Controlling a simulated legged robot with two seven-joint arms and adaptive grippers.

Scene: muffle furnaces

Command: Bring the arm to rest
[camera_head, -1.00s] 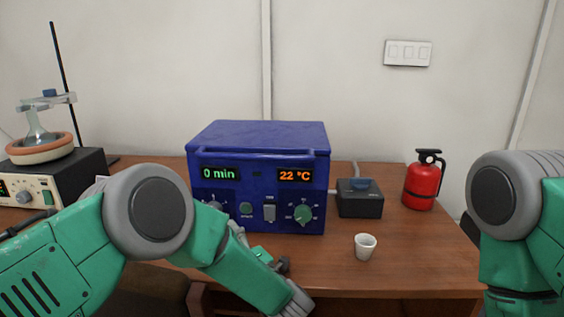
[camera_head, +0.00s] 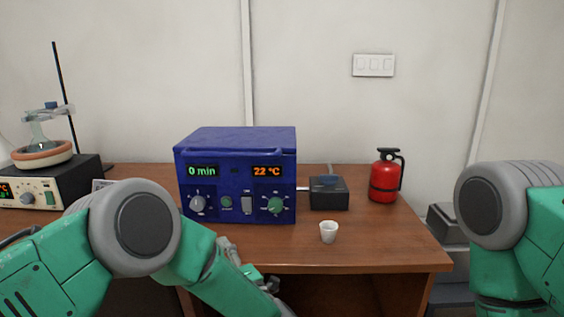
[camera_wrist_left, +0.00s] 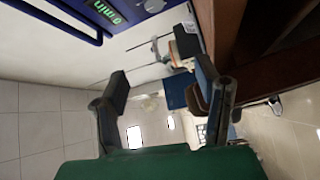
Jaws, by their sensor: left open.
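My left arm (camera_head: 135,228) comes in from the left of the head view, bent at the elbow, with its forearm pointing down toward the table's front edge. Only part of the left gripper shows there, mostly hidden behind the forearm. In the left wrist view the left gripper (camera_wrist_left: 162,84) is open, its two dark fingers apart with nothing between them. My right arm (camera_head: 500,225) hangs at the right edge of the head view, and its gripper is out of the picture.
A blue muffle furnace (camera_head: 236,176) stands on the wooden table (camera_head: 385,247), reading 0 min and 22 °C. A white cup (camera_head: 328,232), a black box (camera_head: 329,193) and a red extinguisher (camera_head: 384,176) stand to its right. A heating unit with a flask (camera_head: 38,133) stands left.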

